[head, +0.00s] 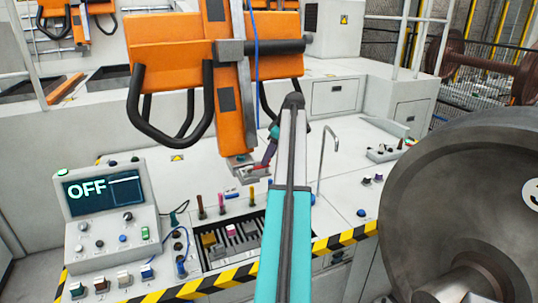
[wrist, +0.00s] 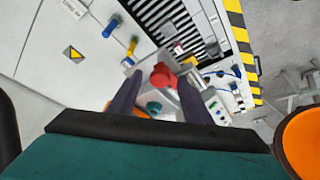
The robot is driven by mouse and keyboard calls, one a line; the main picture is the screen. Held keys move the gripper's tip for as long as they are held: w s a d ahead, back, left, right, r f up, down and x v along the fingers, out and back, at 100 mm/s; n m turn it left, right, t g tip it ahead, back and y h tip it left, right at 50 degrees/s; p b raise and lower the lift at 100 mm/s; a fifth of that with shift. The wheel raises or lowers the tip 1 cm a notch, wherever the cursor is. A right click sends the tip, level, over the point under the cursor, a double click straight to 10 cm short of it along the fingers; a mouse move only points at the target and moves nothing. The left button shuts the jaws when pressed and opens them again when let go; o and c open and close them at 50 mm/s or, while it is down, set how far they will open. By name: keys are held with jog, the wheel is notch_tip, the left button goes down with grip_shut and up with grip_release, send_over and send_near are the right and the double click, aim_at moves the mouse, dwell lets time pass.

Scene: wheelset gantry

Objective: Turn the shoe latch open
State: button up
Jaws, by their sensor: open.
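A red latch knob (wrist: 163,75) sits on a grey metal shoe (wrist: 145,98) in the wrist view. In the head view the shoe (head: 240,162) hangs at the lower end of the orange gantry column, above the grey bench. My gripper (wrist: 160,77) is open, with its two dark purple fingers on either side of the red knob; I cannot tell whether they touch it. In the head view my gripper (head: 263,167) comes in from the right beside the shoe, and most of it is hidden behind my teal and grey arm.
A control panel reading OFF (head: 98,190) stands at the left. A slotted tray (head: 225,240) with coloured handled tools is set in the bench below the shoe. Black looped handles (head: 143,115) flank the orange column. A large steel wheel (head: 450,190) fills the right side.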

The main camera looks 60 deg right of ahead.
jog(key=shift+c, duration=0.3)
jog(key=c, duration=1)
jog(key=shift+a, duration=0.1)
jog(key=shift+m, duration=0.3)
jog(key=m+b, duration=0.1)
jog(key=m+h, duration=0.1)
jog(key=m, duration=0.1)
jog(key=shift+a+f+b, duration=0.1)
jog(key=shift+a+b, duration=0.15)
jog(key=shift+b, duration=0.1)
jog(key=m+h, duration=0.1)
jog(key=m, duration=0.1)
jog(key=m+h+b, duration=0.1)
jog(key=m, duration=0.1)
jog(key=shift+w+a+m+g, duration=0.1)
jog(key=shift+a+m+g, duration=0.05)
jog(key=shift+m+g, duration=0.25)
jog(key=m, duration=0.2)
jog(key=m+g+h, duration=0.1)
jog(key=m, duration=0.2)
jog(key=shift+w+h, duration=0.2)
jog(key=shift+h, duration=0.1)
jog(key=shift+w+m+g+h+b, duration=0.15)
jog(key=shift+m+g, duration=0.3)
jog(key=shift+m, duration=0.65)
jog(key=shift+m+g+h+b, duration=0.2)
jog(key=shift+m+g, duration=0.25)
jog(key=shift+m, duration=0.65)
